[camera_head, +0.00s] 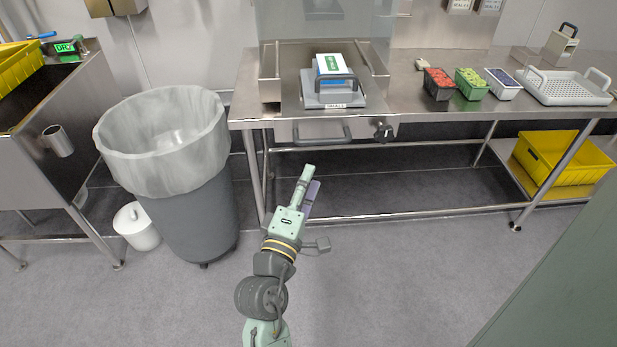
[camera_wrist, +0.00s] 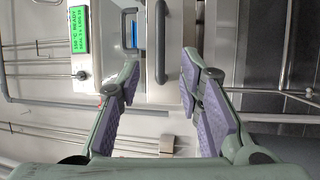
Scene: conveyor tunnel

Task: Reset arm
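My gripper (camera_head: 309,182) is in front of the steel bench in the head view, below the front handle of the sealing machine. My green and grey arm reaches up to it from the bottom of the picture. In the wrist view my gripper (camera_wrist: 160,80) shows two purple-padded fingers spread apart with nothing between them. The machine's front, with a green lit display (camera_wrist: 78,30), lies beyond the fingers in that view.
The sealing machine (camera_head: 291,92) stands on the bench (camera_head: 415,118), with red, green and blue-toned punnets to its right. A lined grey bin (camera_head: 193,215) stands left of my arm. A yellow crate (camera_head: 566,160) sits on the lower shelf.

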